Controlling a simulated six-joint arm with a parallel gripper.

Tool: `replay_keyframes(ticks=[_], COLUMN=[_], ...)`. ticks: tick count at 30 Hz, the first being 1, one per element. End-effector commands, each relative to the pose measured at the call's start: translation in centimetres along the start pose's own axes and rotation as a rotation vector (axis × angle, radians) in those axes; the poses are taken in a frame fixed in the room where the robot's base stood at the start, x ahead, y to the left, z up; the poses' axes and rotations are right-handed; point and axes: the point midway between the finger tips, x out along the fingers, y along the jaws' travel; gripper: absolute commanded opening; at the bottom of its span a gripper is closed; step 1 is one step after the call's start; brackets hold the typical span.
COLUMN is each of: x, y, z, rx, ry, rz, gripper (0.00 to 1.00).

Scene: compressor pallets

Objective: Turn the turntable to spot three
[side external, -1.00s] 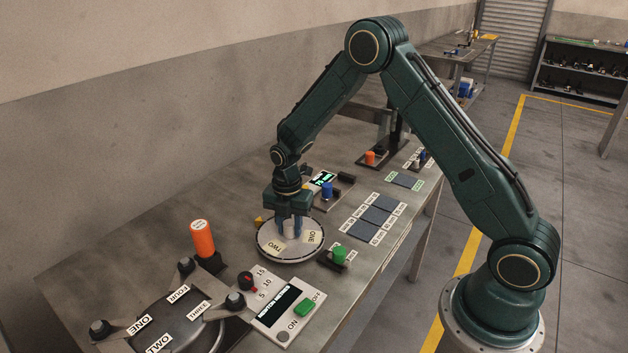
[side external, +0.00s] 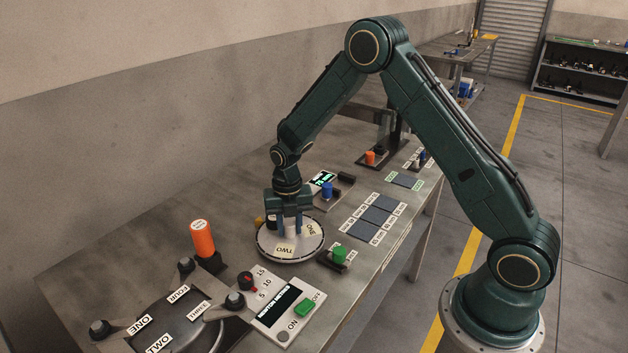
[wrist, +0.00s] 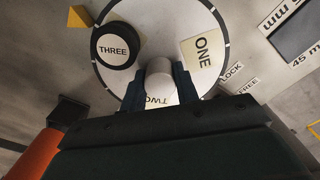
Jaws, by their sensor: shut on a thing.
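The turntable (side external: 306,246) is a round pale disc with a dark rim on the bench. Its labels ONE (wrist: 203,48) and TWO (wrist: 157,101) show as pale plates. Spot THREE carries a dark round piece with a white THREE label (wrist: 114,48). My gripper (wrist: 161,79) points down over the disc's middle, its fingers shut on the pale central knob (wrist: 159,66). In the side view TWO faces the camera and ONE is on the right. A yellow pointer (wrist: 79,17) lies just outside the rim, near THREE in the wrist view.
A green knob (side external: 339,255) on a dark base stands close to the turntable, by LOCK and FREE labels (wrist: 232,74). An orange cylinder (side external: 202,240) stands at left. A control panel (side external: 279,307) and a larger fixture are in front. Dark pads (side external: 376,216) lie to the right.

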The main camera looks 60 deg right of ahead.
Motion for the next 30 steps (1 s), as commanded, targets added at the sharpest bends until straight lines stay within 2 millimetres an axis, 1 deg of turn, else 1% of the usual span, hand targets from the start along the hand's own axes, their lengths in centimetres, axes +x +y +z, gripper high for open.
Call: replay_keyframes(ticks=[9, 24, 25, 28, 30], x=[-0.08, -0.07, -0.07, -0.06, -0.04], y=[0.16, 0.14, 0.14, 0.10, 0.08], z=[-0.16, -0.18, -0.18, -0.15, -0.12], rx=[-0.084, -0.097, -0.097, -0.095, -0.094], ry=[0.003, 0.004, 0.004, 0.003, 0.002], rz=[0.003, 0.002, 0.002, 0.002, 0.001], gripper=[0.00, 0.00, 0.32, 0.52, 0.52])
